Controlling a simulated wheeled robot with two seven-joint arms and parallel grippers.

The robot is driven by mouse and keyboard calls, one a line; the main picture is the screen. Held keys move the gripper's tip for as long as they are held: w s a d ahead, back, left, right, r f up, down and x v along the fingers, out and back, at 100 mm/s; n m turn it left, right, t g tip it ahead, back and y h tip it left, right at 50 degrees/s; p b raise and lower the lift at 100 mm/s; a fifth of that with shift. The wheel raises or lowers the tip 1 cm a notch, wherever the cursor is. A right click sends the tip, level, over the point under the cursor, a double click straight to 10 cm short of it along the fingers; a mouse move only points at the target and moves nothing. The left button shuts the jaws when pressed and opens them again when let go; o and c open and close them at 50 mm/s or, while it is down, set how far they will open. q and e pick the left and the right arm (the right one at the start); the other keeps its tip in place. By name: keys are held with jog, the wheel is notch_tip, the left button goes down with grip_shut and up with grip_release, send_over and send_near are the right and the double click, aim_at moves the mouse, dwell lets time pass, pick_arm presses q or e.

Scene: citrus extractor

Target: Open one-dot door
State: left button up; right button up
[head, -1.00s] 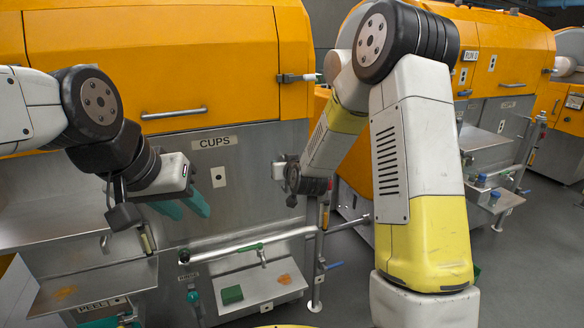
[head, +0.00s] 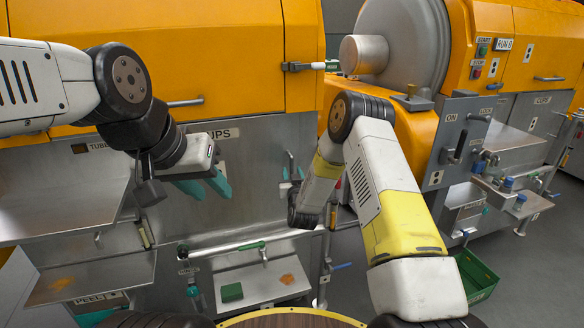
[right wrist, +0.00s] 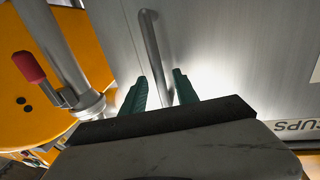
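The grey steel door panel (head: 262,140) with the CUPS sign (head: 226,133) is below the orange hood and looks shut. I cannot make out a one-dot mark now; my left gripper covers part of the panel. A vertical bar handle (head: 290,162) is at the panel's right side. In the right wrist view the handle (right wrist: 152,45) runs between the green fingers of my right gripper (right wrist: 158,78), which are apart with gaps on both sides. My left gripper (head: 205,187) is open and empty before the panel.
A shelf (head: 245,280) with a green block (head: 232,292) is below the panel. A red-tipped lever (right wrist: 28,68) is beside the handle in the right wrist view. A second orange machine (head: 410,125) and a green crate (head: 478,277) are at the right.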

jog(key=shift+w+a, duration=0.15)
jog(key=shift+w, duration=0.8)
grip_shut()
dwell(0.7)
